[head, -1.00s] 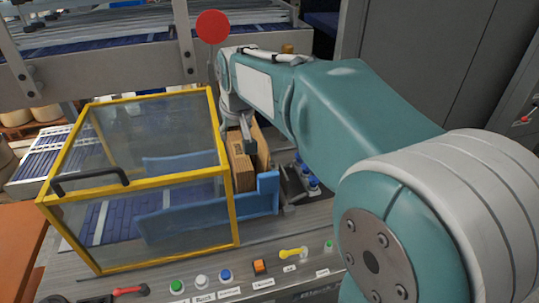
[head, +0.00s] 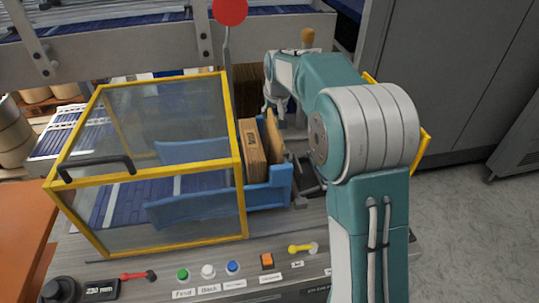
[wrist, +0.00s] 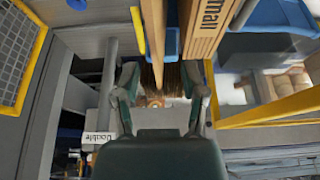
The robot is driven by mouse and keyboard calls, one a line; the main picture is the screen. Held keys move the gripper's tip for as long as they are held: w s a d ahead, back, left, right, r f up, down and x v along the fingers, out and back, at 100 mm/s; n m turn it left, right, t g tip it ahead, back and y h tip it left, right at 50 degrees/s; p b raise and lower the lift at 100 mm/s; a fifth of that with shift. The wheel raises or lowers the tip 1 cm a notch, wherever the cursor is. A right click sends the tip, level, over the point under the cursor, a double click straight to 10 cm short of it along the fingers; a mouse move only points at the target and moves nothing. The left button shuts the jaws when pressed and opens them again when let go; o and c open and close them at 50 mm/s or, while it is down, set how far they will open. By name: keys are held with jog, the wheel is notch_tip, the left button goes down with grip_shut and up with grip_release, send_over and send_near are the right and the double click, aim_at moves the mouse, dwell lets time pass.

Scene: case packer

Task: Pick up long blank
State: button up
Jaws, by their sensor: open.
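A thick stack of brown cardboard blanks (head: 252,152) with printed text stands upright in the blue magazine (head: 270,196). A thinner brown blank (head: 276,142) stands just right of the stack, with a gap between them. In the wrist view the printed stack (wrist: 205,22) is at the top and the thin blank (wrist: 152,38) is left of it. I cannot tell by a label which is the long blank. My gripper (wrist: 163,88) is open, with both fingers apart and nothing held. The thin blank's end shows near the space between the fingertips. In the head view my arm mostly hides the gripper.
A clear guard with a yellow frame (head: 240,170) stands left of the magazine. A red disc (head: 230,10) on a pole rises behind it. Buttons, including an orange one (head: 267,261), line the front panel. Open floor (head: 480,230) lies to the right.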

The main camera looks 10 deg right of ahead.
aim_at(273, 123)
jog(key=shift+w+d+f, duration=0.1)
jog(key=shift+d+f, duration=0.1)
jog(key=shift+f, duration=0.1)
jog(key=x, duration=0.3)
jog(key=shift+w+d+f, duration=0.1)
jog(key=shift+d+f, duration=0.1)
jog(key=shift+f, duration=0.15)
jog(key=shift+w+a+f, duration=0.1)
jog(key=shift+w+f, duration=0.05)
jog(key=shift+f, duration=0.2)
jog(key=shift+a, duration=0.25)
jog(key=shift+d+f, duration=0.1)
jog(key=shift+d, duration=0.1)
jog(key=shift+f, duration=0.15)
jog(key=shift+c, duration=0.3)
grip_shut()
